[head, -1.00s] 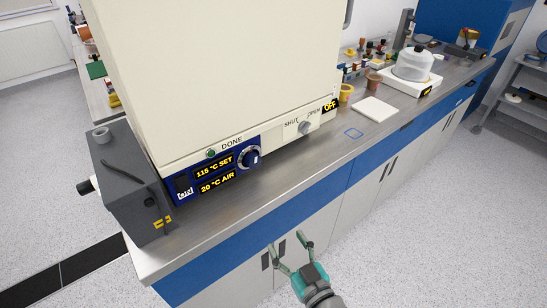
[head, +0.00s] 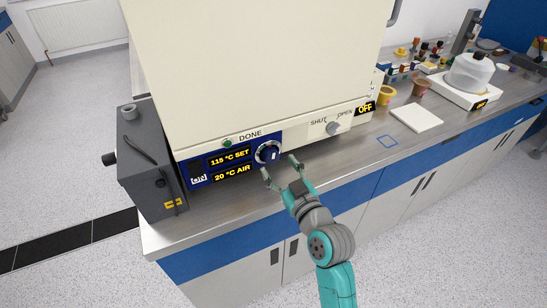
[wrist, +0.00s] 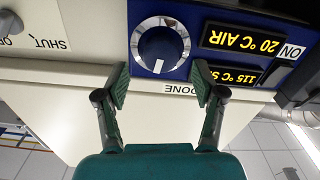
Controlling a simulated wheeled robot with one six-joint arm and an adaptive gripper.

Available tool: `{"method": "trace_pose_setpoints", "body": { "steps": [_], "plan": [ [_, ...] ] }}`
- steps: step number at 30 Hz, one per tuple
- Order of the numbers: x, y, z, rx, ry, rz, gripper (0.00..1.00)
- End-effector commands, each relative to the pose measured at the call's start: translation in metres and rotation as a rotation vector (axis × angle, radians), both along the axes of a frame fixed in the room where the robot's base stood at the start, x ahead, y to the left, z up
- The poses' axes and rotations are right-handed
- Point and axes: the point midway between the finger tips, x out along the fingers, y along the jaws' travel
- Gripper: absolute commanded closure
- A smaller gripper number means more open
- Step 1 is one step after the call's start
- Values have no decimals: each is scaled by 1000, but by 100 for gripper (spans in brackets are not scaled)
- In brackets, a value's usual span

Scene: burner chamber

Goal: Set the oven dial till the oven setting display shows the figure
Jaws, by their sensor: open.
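The oven dial (head: 268,152) is a dark blue knob with a pale ring on the blue panel at the oven's lower front. The oven setting display (head: 229,158) beside it reads "115 °C SET". The air display (head: 232,173) under it reads "20 °C AIR". My gripper (head: 279,165) is open and empty, its fingers spread just in front of the dial. In the wrist view, the picture is upside down; the dial (wrist: 160,47) shows beyond and between the two fingertips, and I see no contact. The setting display (wrist: 232,79) is partly hidden by a finger there.
A green button marked DONE (head: 227,142) sits above the displays. A SHUT/OPEN knob (head: 333,128) and an OFF display (head: 365,108) lie to the right. A grey box (head: 150,170) stands left of the oven. A white tile (head: 417,118) lies on the bench.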

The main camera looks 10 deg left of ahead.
Motion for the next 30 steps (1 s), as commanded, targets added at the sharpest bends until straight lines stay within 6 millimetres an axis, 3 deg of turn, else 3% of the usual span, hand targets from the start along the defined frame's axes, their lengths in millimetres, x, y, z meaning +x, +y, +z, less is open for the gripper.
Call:
{"method": "trace_pose_setpoints", "body": {
  "steps": [9, 20, 23, 27, 28, 30],
  "plan": [
    [32, 22, 0, -1, 0, 0, 31],
    [36, 25, 0, 0, 0, 0, 31],
    [36, 24, 0, 0, 0, 0, 51],
    [36, 24, 0, 0, 0, 0, 86],
    [36, 24, 0, 0, 0, 0, 91],
    [36, 24, 0, 0, 0, 0, 91]
  ]
}}
